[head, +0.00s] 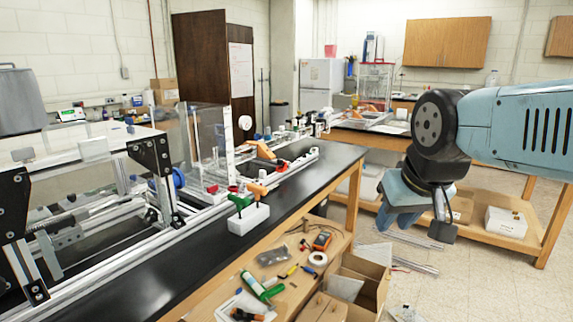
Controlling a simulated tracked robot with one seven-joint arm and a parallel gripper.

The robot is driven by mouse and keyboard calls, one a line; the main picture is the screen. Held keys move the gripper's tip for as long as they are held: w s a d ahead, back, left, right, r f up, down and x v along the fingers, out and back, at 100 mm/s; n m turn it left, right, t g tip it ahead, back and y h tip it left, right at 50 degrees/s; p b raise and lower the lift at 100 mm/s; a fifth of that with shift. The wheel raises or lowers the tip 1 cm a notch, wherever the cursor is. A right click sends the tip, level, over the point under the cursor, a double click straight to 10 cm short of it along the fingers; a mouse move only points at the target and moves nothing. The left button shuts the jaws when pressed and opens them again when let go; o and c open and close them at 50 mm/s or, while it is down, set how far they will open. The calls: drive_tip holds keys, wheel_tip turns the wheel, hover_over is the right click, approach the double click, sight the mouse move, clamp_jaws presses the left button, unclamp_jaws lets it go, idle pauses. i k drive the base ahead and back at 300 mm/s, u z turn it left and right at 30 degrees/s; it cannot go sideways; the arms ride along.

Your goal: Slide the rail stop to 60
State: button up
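An aluminium extrusion frame (115,273) with long rails lies along the black bench at the left. Small coloured fittings sit along the rails, including an orange one (262,151) and a red one (282,166). I cannot tell which part is the rail stop, and no scale or 60 mark is readable at this size. My gripper (428,222) hangs at the right on my blue arm, above the floor and well to the right of the bench and rails. It touches nothing that I can see. Its fingers are seen at an angle, and their opening is unclear.
A white block with green and orange-handled tools (248,220) stands at the bench's front edge. A clear panel (207,140) rises behind the rails. A wooden lower shelf (275,262) holds loose tools and tape. Open cardboard boxes (362,285) stand below.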

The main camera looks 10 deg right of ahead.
sight(263, 178)
drive_tip(key=i, duration=1.35)
drive_tip(key=u, duration=0.55)
